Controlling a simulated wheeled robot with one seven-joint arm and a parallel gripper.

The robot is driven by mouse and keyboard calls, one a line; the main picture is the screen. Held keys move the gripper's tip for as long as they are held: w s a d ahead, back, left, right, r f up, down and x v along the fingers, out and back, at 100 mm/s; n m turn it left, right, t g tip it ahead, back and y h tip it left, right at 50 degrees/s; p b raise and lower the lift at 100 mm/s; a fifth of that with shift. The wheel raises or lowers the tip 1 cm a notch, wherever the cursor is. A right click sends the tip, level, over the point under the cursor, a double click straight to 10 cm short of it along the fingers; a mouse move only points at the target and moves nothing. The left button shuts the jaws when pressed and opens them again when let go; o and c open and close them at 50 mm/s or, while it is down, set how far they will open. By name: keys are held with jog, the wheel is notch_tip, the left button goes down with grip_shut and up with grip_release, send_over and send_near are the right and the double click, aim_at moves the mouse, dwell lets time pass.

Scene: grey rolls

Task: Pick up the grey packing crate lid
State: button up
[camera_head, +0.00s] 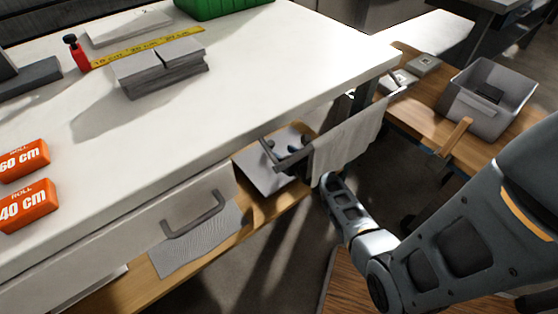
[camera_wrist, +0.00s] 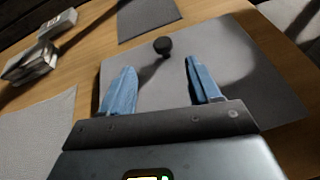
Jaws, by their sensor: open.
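The grey packing crate lid (camera_wrist: 240,85) is a flat grey panel with a round black knob (camera_wrist: 163,46). It lies on the wooden shelf under the white counter, and part of it shows in the head view (camera_head: 262,178). My gripper (camera_wrist: 158,70) is open and empty above the lid. Its two blue fingers are spread, and the knob appears just beyond the fingertips, between their lines. I see no contact with the knob. In the head view my gripper (camera_head: 287,150) is partly hidden by a dark rail and hides the knob.
A grey cloth hangs on a rail (camera_head: 345,140) close beside my wrist. The white counter (camera_head: 270,60) overhangs the shelf. A ridged grey sheet (camera_head: 195,240) lies left of the lid, and a grey mat (camera_wrist: 148,17) lies beyond it. A grey bin (camera_head: 488,98) stands on the right bench.

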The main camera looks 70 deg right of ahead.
aim_at(272, 144)
jog(key=shift+w+d+f, duration=0.15)
jog(key=shift+w+d, duration=0.15)
jog(key=shift+d, duration=0.15)
jog(key=b+x, duration=0.3)
jog(key=x, duration=0.3)
jog(key=shift+s+f, duration=0.1)
jog(key=shift+f, duration=0.05)
jog(key=shift+w+d+f, duration=0.1)
jog(key=shift+w+d, duration=0.3)
jog(key=shift+w, duration=0.1)
jog(key=shift+c, duration=0.2)
grip_shut()
